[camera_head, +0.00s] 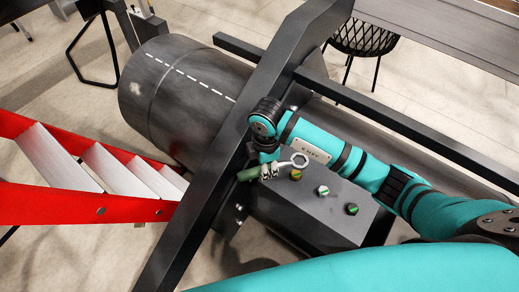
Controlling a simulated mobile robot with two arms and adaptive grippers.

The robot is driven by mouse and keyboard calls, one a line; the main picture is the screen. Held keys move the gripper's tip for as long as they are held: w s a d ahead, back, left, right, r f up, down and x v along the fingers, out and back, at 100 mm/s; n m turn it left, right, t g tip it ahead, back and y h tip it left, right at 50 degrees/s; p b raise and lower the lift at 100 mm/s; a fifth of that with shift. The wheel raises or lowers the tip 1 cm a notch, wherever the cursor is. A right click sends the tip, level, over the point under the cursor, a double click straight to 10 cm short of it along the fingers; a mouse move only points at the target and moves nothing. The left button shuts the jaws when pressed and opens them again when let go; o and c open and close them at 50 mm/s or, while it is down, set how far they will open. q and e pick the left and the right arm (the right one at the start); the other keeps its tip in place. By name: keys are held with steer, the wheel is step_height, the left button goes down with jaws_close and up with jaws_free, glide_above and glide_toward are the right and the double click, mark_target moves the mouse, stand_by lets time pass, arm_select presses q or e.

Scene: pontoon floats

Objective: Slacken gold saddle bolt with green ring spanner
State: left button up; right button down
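A dark box-shaped saddle (300,208) carries three small bolts in a row. The bolt closest to the spanner looks orange-gold (296,175), the middle one is pale silver (323,190), and the last looks dark with green and yellow (351,208). My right gripper (267,172) is shut on the green ring spanner (248,174), left of the bolts. The spanner's silver ring (300,160) shows just above the orange-gold bolt in the picture; whether it touches cannot be told. My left gripper is out of view.
A dark beam (215,165) crosses diagonally just left of the saddle. A large grey cylindrical float (180,90) lies behind it. A red ladder with silver treads (85,190) is at left. A rail (400,130) runs behind my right arm. A black wire basket (362,38) stands at the back.

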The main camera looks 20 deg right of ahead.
steer(key=shift+w, duration=0.15)
steer(key=shift+s+a+r, duration=0.1)
steer(key=shift+s+r, duration=0.15)
steer(key=shift+s, duration=0.15)
steer(key=shift+a, duration=0.1)
step_height(320, 180, down, 3)
steer(key=shift+r+b, duration=0.2)
steer(key=shift+b, duration=0.5)
steer(key=shift+w+f, duration=0.1)
steer(key=shift+f, duration=0.3)
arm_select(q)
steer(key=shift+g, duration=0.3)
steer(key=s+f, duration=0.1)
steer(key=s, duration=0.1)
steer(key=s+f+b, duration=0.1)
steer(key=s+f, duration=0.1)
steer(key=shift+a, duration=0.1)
arm_select(e)
steer(key=shift+f, duration=0.75)
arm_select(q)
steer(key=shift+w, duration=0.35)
arm_select(e)
steer(key=shift+f, duration=0.15)
